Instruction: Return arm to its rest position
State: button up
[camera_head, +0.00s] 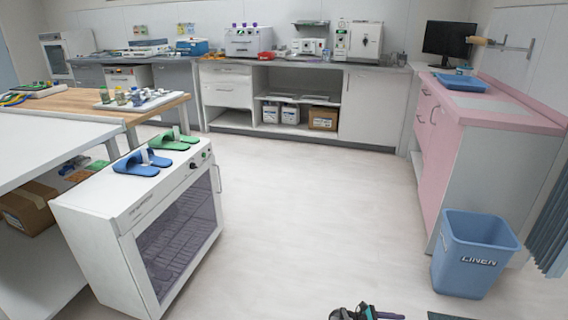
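Part of my gripper (366,313) shows at the bottom edge of the head view, dark with teal and purple parts. The rest of it and the arm behind it are cut off by the frame. Its fingers are too small and too cropped to tell whether they are open or shut. No held object can be made out. Pale floor surrounds it in the picture.
A white glass-door cabinet (132,218) at left carries blue slippers (142,162) and green slippers (174,141). A blue LINEN bin (472,258) stands at right by a pink counter (480,110). The middle floor is clear.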

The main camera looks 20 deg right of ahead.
jog(key=s+a+r+m+y+p, duration=0.4)
jog(key=s+a+y+p, duration=0.1)
jog(key=a, duration=1)
jog(key=s+a+r+m+y+p, duration=0.5)
jog(key=s+a+p, duration=0.1)
jog(key=a, duration=0.9)
jog(key=s+a+r+m+y+p, duration=0.5)
jog(key=s+a, duration=0.3)
jog(key=a, duration=0.8)
jog(key=shift+r+p, duration=0.15)
jog(key=shift+p, duration=0.3)
jog(key=shift+c, duration=0.4)
jog(key=shift+c, duration=1.1)
jog(key=shift+d, duration=0.15)
